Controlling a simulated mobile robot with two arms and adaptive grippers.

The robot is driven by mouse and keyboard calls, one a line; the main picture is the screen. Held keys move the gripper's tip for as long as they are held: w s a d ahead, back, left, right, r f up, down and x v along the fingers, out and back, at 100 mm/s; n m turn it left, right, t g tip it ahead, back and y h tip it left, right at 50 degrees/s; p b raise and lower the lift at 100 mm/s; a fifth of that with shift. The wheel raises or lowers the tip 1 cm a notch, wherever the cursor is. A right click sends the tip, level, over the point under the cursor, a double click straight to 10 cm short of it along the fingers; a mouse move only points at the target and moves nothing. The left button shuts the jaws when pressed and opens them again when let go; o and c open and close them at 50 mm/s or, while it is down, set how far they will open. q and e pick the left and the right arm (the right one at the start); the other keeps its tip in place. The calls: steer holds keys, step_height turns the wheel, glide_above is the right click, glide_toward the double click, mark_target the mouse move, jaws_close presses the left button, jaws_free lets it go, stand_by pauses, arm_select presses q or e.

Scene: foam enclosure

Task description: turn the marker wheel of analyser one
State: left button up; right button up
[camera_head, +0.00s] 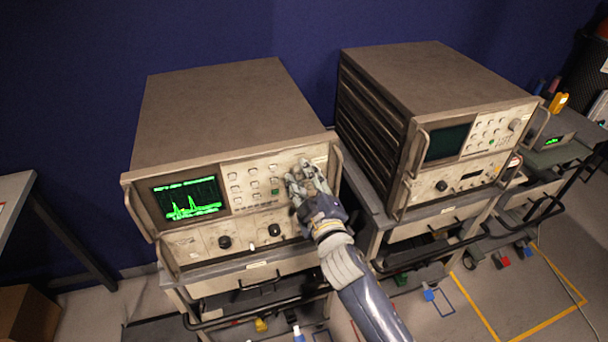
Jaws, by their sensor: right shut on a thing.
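The analyser on the left (230,110) stands on a cart, its screen (188,200) lit with a green trace. Its front panel carries several small buttons and, lower down, dark knobs (225,242). My right gripper (302,172) is at the upper right of this panel, its fingers shut on what I take to be the marker wheel. The fingers cover the wheel, so its shape and setting are hidden. My left gripper is not in view.
A second analyser (440,80) with a dark screen stands on its own cart to the right. Metal handles (337,175) flank the left analyser's panel, one close to my right gripper. A box (27,312) sits on the floor at the lower left.

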steer(key=n+p, duration=0.1)
steer(key=n, duration=0.4)
steer(key=shift+n, duration=0.4)
stand_by(0.4)
steer(key=o, duration=1.1)
steer(key=shift+f, duration=0.1)
steer(key=shift+c, duration=0.2)
steer(key=shift+s, duration=0.15)
steer(key=v, duration=1.1)
steer(key=shift+s, duration=0.35)
steer(key=shift+d, duration=0.1)
